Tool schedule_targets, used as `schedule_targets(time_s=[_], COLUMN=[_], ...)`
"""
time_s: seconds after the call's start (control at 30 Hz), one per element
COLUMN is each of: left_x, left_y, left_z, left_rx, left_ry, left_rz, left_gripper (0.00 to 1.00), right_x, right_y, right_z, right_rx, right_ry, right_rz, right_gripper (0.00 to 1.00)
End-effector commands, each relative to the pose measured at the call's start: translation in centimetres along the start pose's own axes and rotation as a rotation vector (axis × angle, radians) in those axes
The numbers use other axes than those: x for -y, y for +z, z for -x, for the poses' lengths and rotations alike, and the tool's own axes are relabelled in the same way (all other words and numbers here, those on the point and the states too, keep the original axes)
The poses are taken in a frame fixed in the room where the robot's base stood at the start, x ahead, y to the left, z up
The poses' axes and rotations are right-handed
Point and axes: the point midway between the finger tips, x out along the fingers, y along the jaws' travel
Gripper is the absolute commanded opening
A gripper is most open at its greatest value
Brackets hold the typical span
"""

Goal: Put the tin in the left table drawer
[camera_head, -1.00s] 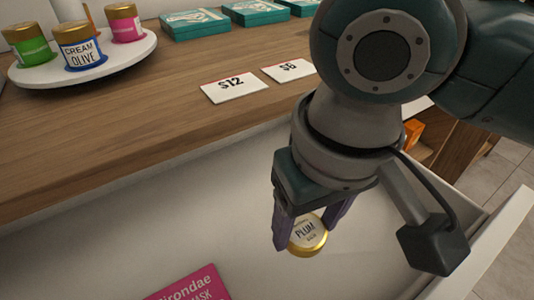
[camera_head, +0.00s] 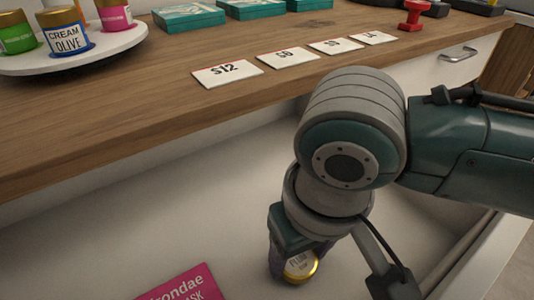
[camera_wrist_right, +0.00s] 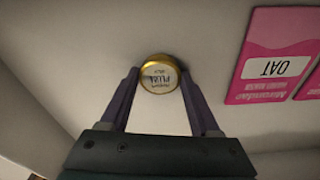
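The tin (camera_head: 301,267) is small and round with a gold rim and a pale label that reads "PLUM". My right gripper (camera_head: 297,262) is shut on it, with one dark finger on each side. They are inside the open white drawer (camera_head: 130,240), low over its floor. I cannot tell whether the tin touches the floor. The right wrist view shows the tin (camera_wrist_right: 159,74) between the fingertips of the right gripper (camera_wrist_right: 159,78). My left gripper is not in view.
A pink mask packet (camera_head: 180,288) lies in the drawer left of the tin. The wooden counter (camera_head: 130,105) above holds price cards (camera_head: 227,73), teal boxes (camera_head: 189,16), a red stamp-like object (camera_head: 412,15) and a white round stand (camera_head: 90,58) with jars. Bare drawer floor surrounds the tin.

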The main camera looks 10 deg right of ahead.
Motion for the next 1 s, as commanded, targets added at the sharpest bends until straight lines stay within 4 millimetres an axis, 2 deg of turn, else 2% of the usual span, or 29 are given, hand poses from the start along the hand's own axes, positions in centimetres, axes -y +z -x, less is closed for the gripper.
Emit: schedule_targets(time_s=[0.03, 0.27, 0.57, 0.67, 1.0], left_x=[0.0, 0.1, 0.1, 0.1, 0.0], left_y=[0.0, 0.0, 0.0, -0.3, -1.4], left_z=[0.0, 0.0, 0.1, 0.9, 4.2], left_rx=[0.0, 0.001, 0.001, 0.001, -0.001], left_ry=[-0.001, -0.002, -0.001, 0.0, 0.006], left_rz=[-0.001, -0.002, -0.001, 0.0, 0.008], left_gripper=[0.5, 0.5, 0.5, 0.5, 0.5], right_x=[0.0, 0.0, 0.0, 0.0, 0.0], right_y=[0.0, 0.0, 0.0, -0.1, -0.1], right_z=[0.0, 0.0, 0.4, 1.8, 9.4], right_rx=[0.0, 0.0, 0.0, 0.0, -0.001], right_ry=[0.0, 0.0, 0.0, -0.002, -0.002], right_rz=[0.0, 0.0, 0.0, -0.001, -0.001], right_gripper=[0.67, 0.93, 0.93, 0.93, 0.93])
